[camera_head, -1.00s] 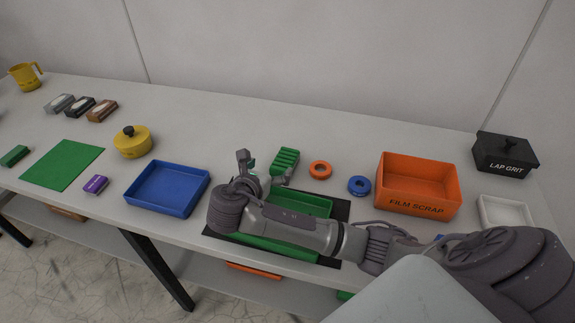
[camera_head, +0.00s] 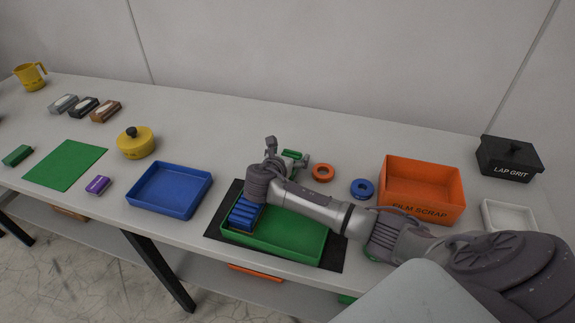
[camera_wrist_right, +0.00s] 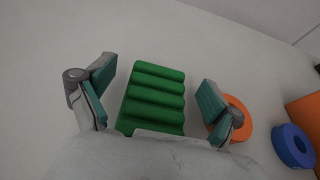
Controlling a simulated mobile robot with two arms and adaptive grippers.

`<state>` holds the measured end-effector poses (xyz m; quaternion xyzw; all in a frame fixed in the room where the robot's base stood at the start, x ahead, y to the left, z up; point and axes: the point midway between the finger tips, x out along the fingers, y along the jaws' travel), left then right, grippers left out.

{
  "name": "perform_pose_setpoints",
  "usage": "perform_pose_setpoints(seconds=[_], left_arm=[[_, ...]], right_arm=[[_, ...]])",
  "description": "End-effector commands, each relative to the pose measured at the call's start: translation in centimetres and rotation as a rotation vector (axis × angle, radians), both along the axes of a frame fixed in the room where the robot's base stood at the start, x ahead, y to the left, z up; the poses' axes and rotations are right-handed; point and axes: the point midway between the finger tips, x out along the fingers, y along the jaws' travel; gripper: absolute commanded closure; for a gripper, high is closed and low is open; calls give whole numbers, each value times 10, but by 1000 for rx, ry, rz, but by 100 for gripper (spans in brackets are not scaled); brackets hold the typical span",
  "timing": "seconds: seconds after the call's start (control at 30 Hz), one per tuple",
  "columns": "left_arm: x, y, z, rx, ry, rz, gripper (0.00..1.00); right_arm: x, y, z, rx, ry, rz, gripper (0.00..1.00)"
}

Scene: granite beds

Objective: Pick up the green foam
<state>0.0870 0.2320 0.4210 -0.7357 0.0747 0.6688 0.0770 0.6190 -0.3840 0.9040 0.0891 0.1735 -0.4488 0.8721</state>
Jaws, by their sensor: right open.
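The green foam (camera_wrist_right: 153,97) is a ridged green block on the table. In the right wrist view it lies between the two spread fingers of my right gripper (camera_wrist_right: 157,88), with a gap on each side. In the head view the green foam (camera_head: 292,154) is mostly hidden behind my right gripper (camera_head: 286,155), and only a small green part shows. My right gripper is open and empty, with teal pads facing the foam. My left gripper is not in view.
A green tray (camera_head: 290,247) on a black mat (camera_head: 223,188) holds a ridged blue block (camera_head: 243,214) below my right arm. An orange ring (camera_head: 322,172), a blue ring (camera_head: 361,188) and an orange bin (camera_head: 421,171) stand to the right. A blue tray (camera_head: 170,207) is left.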

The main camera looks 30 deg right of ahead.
Motion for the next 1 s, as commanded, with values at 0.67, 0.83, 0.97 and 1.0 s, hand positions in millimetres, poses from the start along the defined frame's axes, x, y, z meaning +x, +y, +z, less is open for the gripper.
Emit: perform_pose_setpoints(seconds=[0.67,0.83,0.97,1.0], left_arm=[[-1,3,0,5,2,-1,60],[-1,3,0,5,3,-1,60],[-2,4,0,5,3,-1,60],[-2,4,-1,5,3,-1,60]], right_arm=[[2,-4,-2,1,1,0,58],[2,-4,-2,1,1,0,58],[3,-4,1,1,-1,0,58],[3,-4,4,1,-2,-1,58]])
